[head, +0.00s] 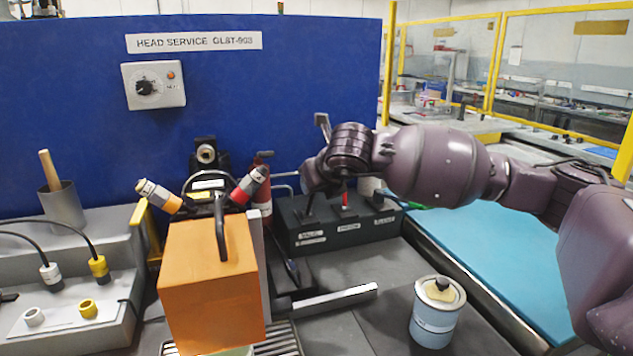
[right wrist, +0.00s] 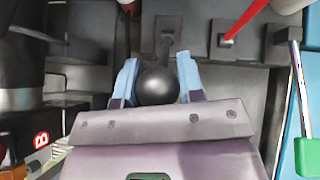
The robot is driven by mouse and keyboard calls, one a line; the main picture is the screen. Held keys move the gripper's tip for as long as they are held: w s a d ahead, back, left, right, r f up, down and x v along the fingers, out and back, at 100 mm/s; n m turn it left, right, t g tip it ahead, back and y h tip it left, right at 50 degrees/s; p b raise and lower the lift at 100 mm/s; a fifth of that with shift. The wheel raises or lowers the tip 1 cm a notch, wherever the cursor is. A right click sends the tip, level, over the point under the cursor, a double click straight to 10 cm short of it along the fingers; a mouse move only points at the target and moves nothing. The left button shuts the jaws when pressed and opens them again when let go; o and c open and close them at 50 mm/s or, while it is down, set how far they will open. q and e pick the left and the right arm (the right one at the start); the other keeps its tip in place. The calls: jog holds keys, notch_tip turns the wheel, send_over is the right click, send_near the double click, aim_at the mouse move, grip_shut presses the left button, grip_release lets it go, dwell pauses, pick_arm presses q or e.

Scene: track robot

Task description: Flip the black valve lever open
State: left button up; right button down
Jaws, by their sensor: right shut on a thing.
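The black valve lever ends in a round black knob (right wrist: 158,86), which sits between the light blue fingertips of my right gripper (right wrist: 158,80) in the right wrist view. The gripper is shut on this knob. The lever's stem runs from the knob to a slot plate on the dark lever box (head: 345,238). In the head view my right gripper (head: 314,178) is above the left end of this box, and its wrist hides the knob. My left gripper is not in view.
A red lever (right wrist: 245,20) stands just right of the black one, and a metal lever with a green grip (right wrist: 306,152) farther right. An orange box (head: 212,290), red extinguisher-like bottle (head: 262,185) and lidded tin (head: 436,322) stand nearby. A blue panel (head: 90,90) is behind.

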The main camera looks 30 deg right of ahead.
jog(key=shift+f, duration=0.15)
jog(key=c, duration=1)
grip_release()
jog(key=shift+o, duration=0.9)
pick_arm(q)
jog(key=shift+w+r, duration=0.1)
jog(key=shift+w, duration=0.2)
pick_arm(e)
jog(key=shift+s+r, duration=0.15)
jog(key=shift+r, duration=0.15)
pick_arm(q)
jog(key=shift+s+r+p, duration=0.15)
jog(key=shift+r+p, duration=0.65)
jog(key=shift+p, duration=0.15)
pick_arm(e)
jog(key=v, duration=1)
